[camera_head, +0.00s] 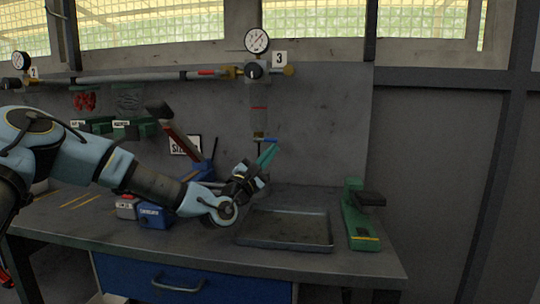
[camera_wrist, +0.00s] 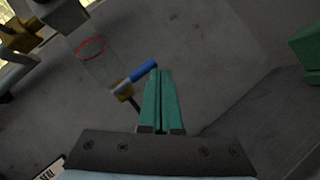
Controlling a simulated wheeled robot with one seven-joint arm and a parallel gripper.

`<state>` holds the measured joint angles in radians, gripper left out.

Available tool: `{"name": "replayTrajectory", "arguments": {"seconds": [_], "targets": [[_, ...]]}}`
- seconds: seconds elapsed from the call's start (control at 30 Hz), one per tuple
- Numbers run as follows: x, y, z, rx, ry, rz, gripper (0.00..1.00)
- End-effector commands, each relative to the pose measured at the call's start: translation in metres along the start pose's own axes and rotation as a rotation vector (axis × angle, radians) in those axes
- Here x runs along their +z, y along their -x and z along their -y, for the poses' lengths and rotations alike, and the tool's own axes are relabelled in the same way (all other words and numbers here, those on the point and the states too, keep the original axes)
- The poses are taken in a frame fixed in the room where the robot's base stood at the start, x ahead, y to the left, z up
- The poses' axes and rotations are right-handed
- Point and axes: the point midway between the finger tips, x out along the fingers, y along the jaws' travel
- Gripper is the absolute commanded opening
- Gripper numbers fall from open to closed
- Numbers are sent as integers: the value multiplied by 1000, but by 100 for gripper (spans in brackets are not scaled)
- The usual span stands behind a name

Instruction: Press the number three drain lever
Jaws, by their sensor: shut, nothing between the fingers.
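The number three unit hangs on the back wall, marked by the white 3 plate (camera_head: 279,58) beside a pressure gauge (camera_head: 256,41). Below it hangs a clear bowl with a red ring (camera_head: 259,107); the bowl also shows in the wrist view (camera_wrist: 95,62). At its bottom is a brass drain fitting (camera_wrist: 123,89) with a blue drain lever (camera_wrist: 143,71), seen small in the head view (camera_head: 266,140). My gripper (camera_head: 272,147) has its green fingers together and empty. In the wrist view its fingertips (camera_wrist: 159,74) are beside the lever's free end; I cannot tell whether they touch.
A shallow grey tray (camera_head: 285,246) lies on the bench below the unit. A green tool (camera_head: 358,215) stands at the right, a blue box (camera_head: 154,216) left of the tray. A pipe (camera_head: 150,77) runs along the wall to the number 2 unit (camera_head: 22,62).

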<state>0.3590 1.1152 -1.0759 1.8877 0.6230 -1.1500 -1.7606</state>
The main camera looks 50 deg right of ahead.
Motion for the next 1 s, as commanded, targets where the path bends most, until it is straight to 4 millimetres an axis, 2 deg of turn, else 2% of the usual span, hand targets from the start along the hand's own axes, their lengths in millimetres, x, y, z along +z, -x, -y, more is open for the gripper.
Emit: {"name": "replayTrajectory", "arguments": {"seconds": [0.3, 0.47, 0.67, 1.0], "targets": [[-1, 1, 0, 0, 0, -1, 0], [-2, 14, 1, 0, 0, -2, 0], [-3, 56, 2, -1, 1, -2, 0], [20, 126, -24, 1, 0, -3, 0]]}}
